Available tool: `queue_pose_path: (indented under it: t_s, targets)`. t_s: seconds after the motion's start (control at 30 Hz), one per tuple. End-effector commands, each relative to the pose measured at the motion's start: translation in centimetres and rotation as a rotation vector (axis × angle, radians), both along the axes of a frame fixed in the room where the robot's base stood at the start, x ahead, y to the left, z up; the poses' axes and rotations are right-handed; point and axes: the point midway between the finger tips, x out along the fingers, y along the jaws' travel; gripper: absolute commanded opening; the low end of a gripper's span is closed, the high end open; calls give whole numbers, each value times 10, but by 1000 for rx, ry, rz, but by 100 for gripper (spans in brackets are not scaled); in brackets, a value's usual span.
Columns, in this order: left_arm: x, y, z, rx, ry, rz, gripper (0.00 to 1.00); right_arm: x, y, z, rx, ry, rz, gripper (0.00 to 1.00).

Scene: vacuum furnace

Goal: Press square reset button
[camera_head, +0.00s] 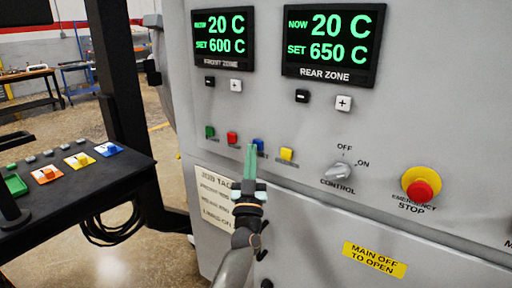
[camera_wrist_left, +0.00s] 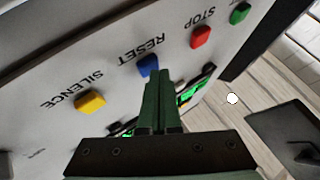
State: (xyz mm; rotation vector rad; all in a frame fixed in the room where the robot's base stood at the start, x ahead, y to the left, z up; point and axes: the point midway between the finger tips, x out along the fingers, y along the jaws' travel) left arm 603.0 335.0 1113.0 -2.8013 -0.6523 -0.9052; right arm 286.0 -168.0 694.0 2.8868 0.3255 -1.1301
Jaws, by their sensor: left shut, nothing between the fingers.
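The blue square reset button (camera_head: 258,145) is in the row of small coloured buttons on the grey furnace panel. In the left wrist view the blue button (camera_wrist_left: 148,66) has the word RESET beside it. My left gripper (camera_head: 251,149) is shut and empty, its green fingers together and its tips in front of the panel by the blue button. In the wrist view the fingertips (camera_wrist_left: 159,76) appear close to the button's edge and cover a little of it. I cannot tell whether they touch it. My right gripper is not in view.
Beside it are a red button (camera_head: 232,138), a green button (camera_head: 210,132) and a yellow button (camera_head: 286,154). Further right are the control knob (camera_head: 338,172) and the emergency stop (camera_head: 422,187). A black console (camera_head: 70,190) stands at left.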

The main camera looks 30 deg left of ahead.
Motion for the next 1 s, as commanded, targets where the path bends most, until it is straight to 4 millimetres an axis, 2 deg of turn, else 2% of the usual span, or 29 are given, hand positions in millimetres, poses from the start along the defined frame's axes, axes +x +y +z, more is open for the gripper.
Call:
queue_pose_path:
  t_s: [0.53, 0.83, 1.0]
  targets:
    - [2, 0, 0, 0, 1, 0, 0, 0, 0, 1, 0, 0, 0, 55]
    - [-12, 1, 1, 2, 2, 0, 0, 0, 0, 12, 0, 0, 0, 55]
    - [-15, 1, 0, 1, 0, 1, 0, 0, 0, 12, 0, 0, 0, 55]
